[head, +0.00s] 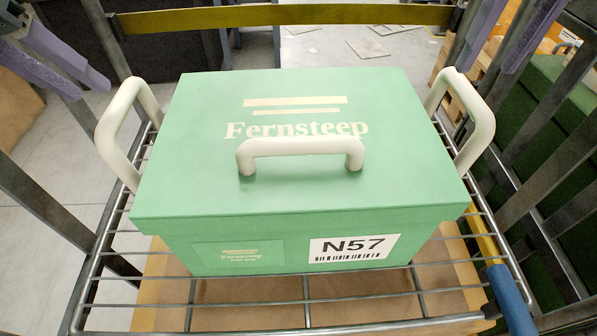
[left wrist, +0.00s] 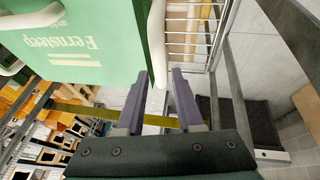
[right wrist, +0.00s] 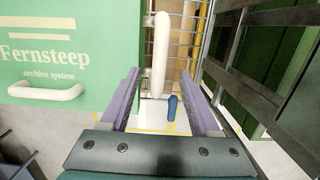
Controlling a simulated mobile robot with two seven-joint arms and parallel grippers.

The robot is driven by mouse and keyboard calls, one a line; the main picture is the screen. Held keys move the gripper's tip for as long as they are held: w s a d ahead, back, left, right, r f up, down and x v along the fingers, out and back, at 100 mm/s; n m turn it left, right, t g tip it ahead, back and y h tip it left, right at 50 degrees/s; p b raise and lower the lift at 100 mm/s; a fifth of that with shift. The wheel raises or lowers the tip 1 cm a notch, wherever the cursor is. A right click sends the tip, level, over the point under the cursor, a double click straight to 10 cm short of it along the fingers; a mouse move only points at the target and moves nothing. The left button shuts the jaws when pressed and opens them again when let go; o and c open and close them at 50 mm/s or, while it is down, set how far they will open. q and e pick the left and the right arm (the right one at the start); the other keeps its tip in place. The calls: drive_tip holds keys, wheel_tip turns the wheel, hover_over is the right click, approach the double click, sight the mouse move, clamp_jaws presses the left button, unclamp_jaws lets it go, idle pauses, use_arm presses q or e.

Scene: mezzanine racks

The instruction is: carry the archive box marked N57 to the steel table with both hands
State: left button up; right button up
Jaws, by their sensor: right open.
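The green archive box (head: 290,180) marked N57 (head: 352,247) sits closed and level on a wire rack shelf. It has a pale lid handle (head: 300,148), a left side handle (head: 112,125) and a right side handle (head: 482,120). My left gripper (head: 90,90) is open beside the left handle, apart from it in the head view. In the left wrist view (left wrist: 158,75) that handle (left wrist: 156,45) shows between and beyond the fingers. My right gripper (head: 485,66) is open at the right handle; the right wrist view (right wrist: 161,74) shows the handle (right wrist: 160,50) between its spread fingers. The steel table cannot be made out.
The wire shelf (head: 305,290) has grey uprights on both sides and a yellow beam (head: 285,17) behind the box. A blue-and-yellow bar (head: 510,300) runs along the right side. Cardboard (head: 230,310) shows below the shelf. Grey floor lies beyond.

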sight(112, 104)
use_arm(q)
drive_tip(key=x, duration=0.7)
drive_tip(key=shift+w+d+f, duration=0.1)
drive_tip(key=shift+f, duration=0.15)
use_arm(e)
drive_tip(key=f, duration=0.7)
drive_tip(key=shift+w+f, duration=0.25)
drive_tip(key=shift+w, duration=0.15)
use_arm(q)
drive_tip(key=shift+x, duration=0.75)
use_arm(e)
drive_tip(key=shift+w+f, duration=0.3)
drive_tip(key=shift+f, duration=0.4)
use_arm(q)
drive_tip(key=shift+w+f, duration=0.2)
drive_tip(key=shift+f, duration=0.15)
use_arm(e)
drive_tip(key=shift+f, duration=0.45)
use_arm(q)
drive_tip(key=c, duration=0.6)
use_arm(e)
drive_tip(key=shift+s, duration=0.1)
drive_tip(key=c, duration=0.6)
use_arm(q)
clamp_jaws()
use_arm(e)
clamp_jaws()
